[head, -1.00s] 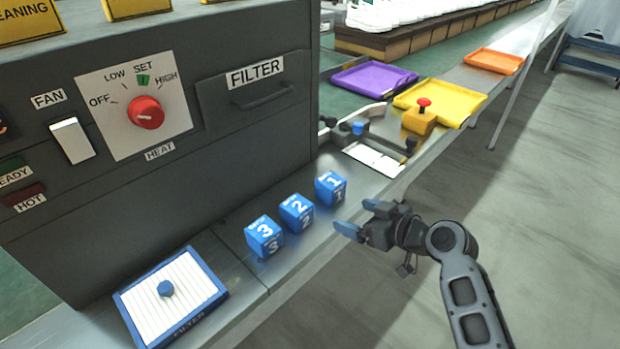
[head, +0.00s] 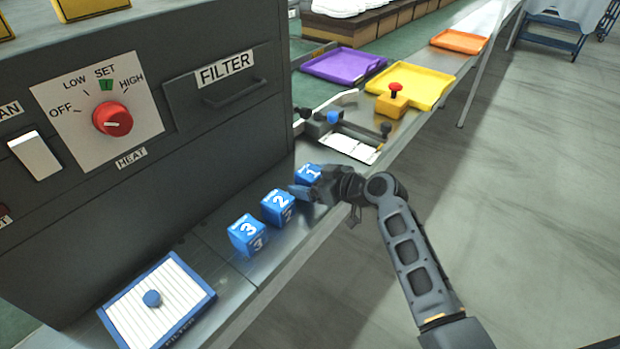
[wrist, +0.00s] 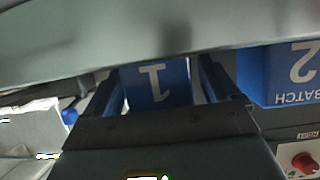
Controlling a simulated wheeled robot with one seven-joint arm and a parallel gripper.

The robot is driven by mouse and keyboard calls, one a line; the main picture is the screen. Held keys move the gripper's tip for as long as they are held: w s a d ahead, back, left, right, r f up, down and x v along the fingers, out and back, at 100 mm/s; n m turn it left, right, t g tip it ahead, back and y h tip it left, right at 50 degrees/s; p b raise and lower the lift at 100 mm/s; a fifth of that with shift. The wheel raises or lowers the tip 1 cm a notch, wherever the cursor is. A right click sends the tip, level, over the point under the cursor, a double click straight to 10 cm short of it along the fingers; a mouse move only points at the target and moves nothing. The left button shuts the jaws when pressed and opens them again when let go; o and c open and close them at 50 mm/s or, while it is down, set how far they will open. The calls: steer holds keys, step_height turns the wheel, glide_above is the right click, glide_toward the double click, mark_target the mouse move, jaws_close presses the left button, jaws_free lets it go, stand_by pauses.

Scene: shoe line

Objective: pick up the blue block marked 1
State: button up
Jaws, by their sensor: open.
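The blue block marked 1 (head: 308,174) stands on the grey metal bench, at the far end of a row of blue blocks. My gripper (head: 304,189) is at this block in the head view and partly covers it. In the wrist view, block 1 (wrist: 157,84) shows between the two open fingers of my gripper (wrist: 165,88). The fingers lie on either side of it; I cannot tell whether either touches it. The block marked 2 (head: 278,206) stands close beside my gripper, and its side also shows in the wrist view (wrist: 285,75).
The block marked 3 (head: 247,234) and a white filter with a blue frame (head: 158,300) are nearer on the bench. The dark machine (head: 190,150) rises on the left. A yellow tray (head: 430,80), a purple tray (head: 345,64) and an orange tray (head: 459,41) lie farther along.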

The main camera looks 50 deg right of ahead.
steer(key=c, duration=1.1)
